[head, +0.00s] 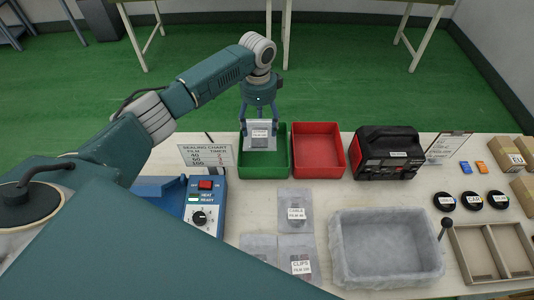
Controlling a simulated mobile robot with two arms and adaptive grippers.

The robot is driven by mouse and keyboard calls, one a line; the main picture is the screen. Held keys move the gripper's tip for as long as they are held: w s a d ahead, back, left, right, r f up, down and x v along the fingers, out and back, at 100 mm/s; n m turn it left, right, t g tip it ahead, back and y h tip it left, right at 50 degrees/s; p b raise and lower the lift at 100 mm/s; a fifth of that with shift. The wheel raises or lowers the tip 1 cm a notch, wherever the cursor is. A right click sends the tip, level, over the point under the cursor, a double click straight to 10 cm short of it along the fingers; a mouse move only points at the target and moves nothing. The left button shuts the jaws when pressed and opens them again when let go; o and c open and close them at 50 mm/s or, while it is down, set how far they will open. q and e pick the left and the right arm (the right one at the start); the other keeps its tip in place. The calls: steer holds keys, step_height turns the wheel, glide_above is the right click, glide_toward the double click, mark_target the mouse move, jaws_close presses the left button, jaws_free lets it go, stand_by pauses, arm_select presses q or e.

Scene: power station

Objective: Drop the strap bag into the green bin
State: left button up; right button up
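The strap bag (261,138) is a clear, flat bag with a small white label whose print is hard to read. It hangs upright below my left gripper (260,118), which is shut on its top part. The green bin (264,173) stands on the table left of the red bin. The bag lines up with the bin's opening; how far its lower edge is above the bin floor is hard to tell. The bag and gripper hide the bin's back part. My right gripper is not in view.
A red bin (333,171) touches or nearly touches the green bin's right side. A black case (388,160), a blue sealer (205,213), a sealing chart (205,155), a lined grey tray (388,281), and cable (296,200) and clips bags (300,281) surround it.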

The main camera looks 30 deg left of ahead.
arm_select(q)
step_height(320, 180, up, 12)
stand_by(0.7)
stand_by(0.4)
